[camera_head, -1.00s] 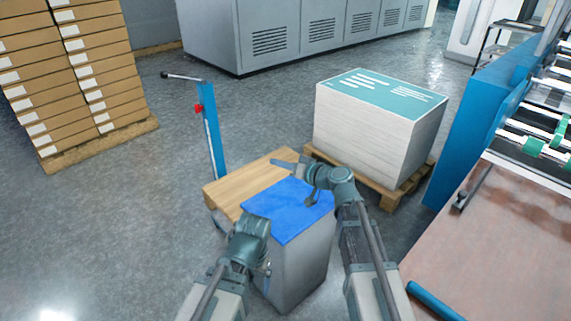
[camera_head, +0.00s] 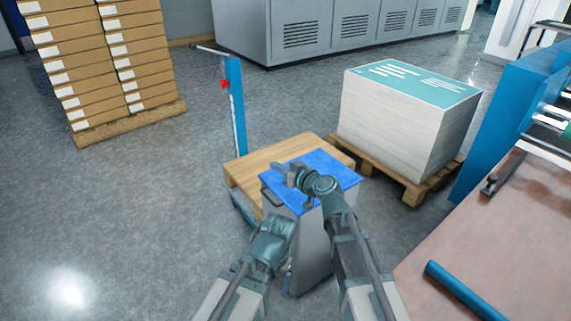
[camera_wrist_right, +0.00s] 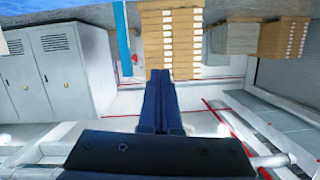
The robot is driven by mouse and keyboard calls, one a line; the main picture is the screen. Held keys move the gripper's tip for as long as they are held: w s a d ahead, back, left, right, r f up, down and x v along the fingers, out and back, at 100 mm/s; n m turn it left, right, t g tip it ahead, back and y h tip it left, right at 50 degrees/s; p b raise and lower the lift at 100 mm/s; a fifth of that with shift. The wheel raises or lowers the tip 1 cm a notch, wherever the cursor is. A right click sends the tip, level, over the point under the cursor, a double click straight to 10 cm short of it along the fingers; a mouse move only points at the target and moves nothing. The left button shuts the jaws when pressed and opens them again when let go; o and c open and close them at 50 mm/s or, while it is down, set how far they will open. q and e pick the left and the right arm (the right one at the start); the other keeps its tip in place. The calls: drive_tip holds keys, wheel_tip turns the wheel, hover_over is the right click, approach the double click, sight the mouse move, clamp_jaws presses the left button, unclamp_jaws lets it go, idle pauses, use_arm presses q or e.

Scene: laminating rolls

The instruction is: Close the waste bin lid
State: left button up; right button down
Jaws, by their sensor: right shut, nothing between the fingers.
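The waste bin (camera_head: 312,262) is a grey box standing in front of me, partly behind my arms. Its blue lid (camera_head: 335,168) lies about flat over the top, and I see no clear gap under it. A dark handle (camera_head: 271,197) shows at the bin's left side. My right gripper (camera_head: 279,170) is over the lid's left part, shut and empty; whether it touches the lid I cannot tell. Its closed fingers also show in the right wrist view (camera_wrist_right: 160,75). My left gripper (camera_head: 287,272) is low by the bin's near side, mostly hidden by its own wrist.
A wooden board or pallet (camera_head: 250,170) and a blue post with a handle (camera_head: 236,105) stand behind the bin. A stack of paper on a pallet (camera_head: 405,125) is at the back right. A machine table (camera_head: 480,240) is at the right. The floor at left is clear.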

drive_tip(key=f+n+b, duration=0.1)
drive_tip(key=f+b, duration=0.2)
drive_tip(key=s+a+f+b, duration=0.1)
drive_tip(key=f+b, duration=0.1)
drive_tip(key=f, duration=0.2)
drive_tip(key=a+f+n+b, duration=0.1)
drive_tip(key=f+b, duration=0.2)
drive_tip(key=shift+s+f+n+t+h+b, duration=0.15)
drive_tip(key=shift+s+n+t+h+b, duration=0.15)
drive_tip(key=shift+s+h+b, duration=0.1)
drive_tip(key=shift+a+f+n+b, duration=0.2)
drive_tip(key=shift+f+n+b, duration=0.1)
drive_tip(key=shift+f+b, duration=0.55)
drive_tip(key=shift+s+f, duration=0.15)
drive_tip(key=p, duration=0.2)
approach(264, 194)
drive_tip(key=shift+s+d+r+t, duration=0.15)
drive_tip(key=shift+s+d, duration=0.1)
drive_tip(key=shift+s, duration=0.25)
drive_tip(key=shift+s+d+r+t, duration=0.15)
drive_tip(key=shift+s+d, duration=0.1)
drive_tip(key=shift+s, duration=0.3)
